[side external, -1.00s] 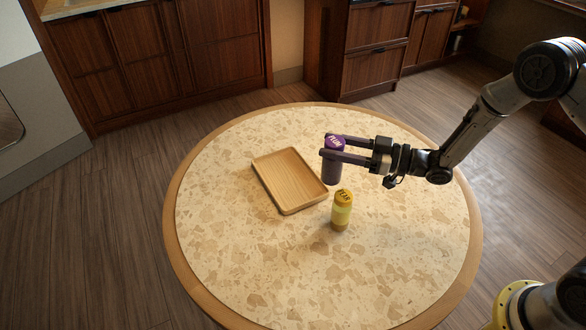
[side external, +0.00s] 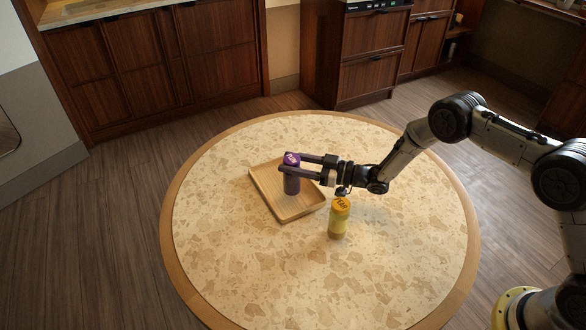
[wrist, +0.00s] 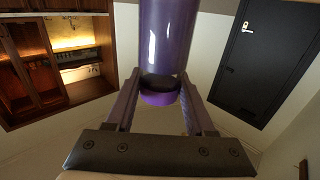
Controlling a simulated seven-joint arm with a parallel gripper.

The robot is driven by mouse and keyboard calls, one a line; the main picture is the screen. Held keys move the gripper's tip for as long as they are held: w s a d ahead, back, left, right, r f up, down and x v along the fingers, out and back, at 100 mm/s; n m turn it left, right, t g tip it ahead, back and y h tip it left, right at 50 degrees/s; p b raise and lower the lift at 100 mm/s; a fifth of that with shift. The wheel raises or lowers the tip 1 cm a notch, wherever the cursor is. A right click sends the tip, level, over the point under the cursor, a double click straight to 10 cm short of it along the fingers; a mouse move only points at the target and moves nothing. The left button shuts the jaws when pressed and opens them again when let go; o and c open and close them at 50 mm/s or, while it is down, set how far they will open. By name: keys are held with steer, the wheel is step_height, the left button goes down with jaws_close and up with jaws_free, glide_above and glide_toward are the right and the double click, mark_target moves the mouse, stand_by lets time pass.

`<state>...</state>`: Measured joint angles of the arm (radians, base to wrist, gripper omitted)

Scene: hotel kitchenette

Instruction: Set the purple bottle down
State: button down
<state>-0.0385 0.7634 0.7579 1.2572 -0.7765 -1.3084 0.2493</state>
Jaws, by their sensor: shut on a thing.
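The purple bottle (side external: 292,184) is upright between the fingers of my gripper (side external: 286,164), over the wooden tray (side external: 268,205). My gripper is shut on the bottle near its top. In the side view I cannot tell whether the bottle's base touches the tray floor. In the wrist view the purple bottle (wrist: 168,40) fills the top middle, with my gripper's fingers (wrist: 160,100) on both sides of it.
A yellow bottle (side external: 338,220) stands on the round stone-patterned table (side external: 250,270), just right of the tray and in front of my wrist. The table's front and left are clear. Wooden cabinets (side external: 150,65) stand behind, away from the table.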

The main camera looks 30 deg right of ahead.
steer(key=shift+f, duration=0.95)
steer(key=shift+f, duration=0.1)
steer(key=shift+c, duration=1.3)
jaws_free()
steer(key=shift+f, duration=0.1)
